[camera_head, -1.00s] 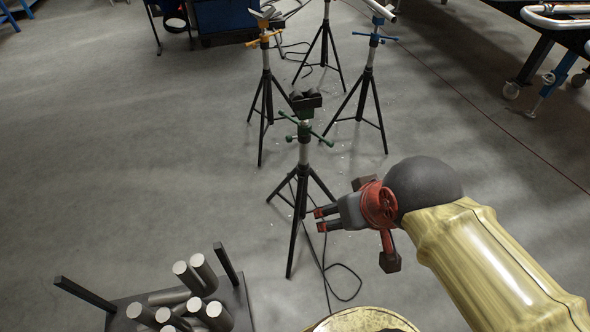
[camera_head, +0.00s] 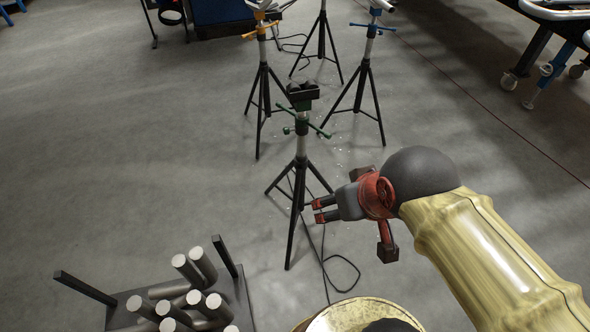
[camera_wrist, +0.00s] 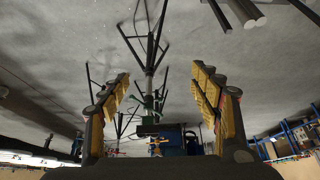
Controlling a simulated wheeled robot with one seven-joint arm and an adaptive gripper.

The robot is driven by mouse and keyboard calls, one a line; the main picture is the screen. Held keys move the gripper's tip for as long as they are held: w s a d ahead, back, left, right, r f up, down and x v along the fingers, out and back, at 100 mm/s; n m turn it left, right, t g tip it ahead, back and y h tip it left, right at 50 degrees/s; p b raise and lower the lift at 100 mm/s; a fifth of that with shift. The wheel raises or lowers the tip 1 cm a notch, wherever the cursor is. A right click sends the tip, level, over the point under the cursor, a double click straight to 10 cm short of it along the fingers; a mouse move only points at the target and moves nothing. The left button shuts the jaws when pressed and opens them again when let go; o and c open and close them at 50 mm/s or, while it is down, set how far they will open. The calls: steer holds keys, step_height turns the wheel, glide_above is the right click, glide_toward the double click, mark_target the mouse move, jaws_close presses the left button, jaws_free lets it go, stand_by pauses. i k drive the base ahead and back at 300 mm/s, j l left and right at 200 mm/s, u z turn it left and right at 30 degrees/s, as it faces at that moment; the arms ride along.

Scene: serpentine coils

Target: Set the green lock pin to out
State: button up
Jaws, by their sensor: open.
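The nearest tripod stand has green fittings (camera_head: 302,125) just under its dark roller head (camera_head: 302,92), with thin green handles sticking out at the sides. The lock pin is too small to tell from these handles, and its position cannot be read. My gripper (camera_head: 319,211) is open and empty. In the head view it is lower than the green fittings and beside the stand's legs, pointing left. In the wrist view, which looks upside down, the green fittings (camera_wrist: 150,103) show between the two open fingers (camera_wrist: 160,78), some way beyond them.
Behind stand an orange-handled tripod (camera_head: 262,75), a blue-handled tripod (camera_head: 368,75) and another tripod. A black cable (camera_head: 325,270) lies on the floor by the near stand. Several metal rods (camera_head: 190,285) lie on a dark tray at lower left. The floor at left is clear.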

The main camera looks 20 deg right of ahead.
mark_target(286, 130)
steer(key=i+z, duration=0.45)
steer(key=i+j+z, duration=0.25)
steer(key=i+z, duration=0.15)
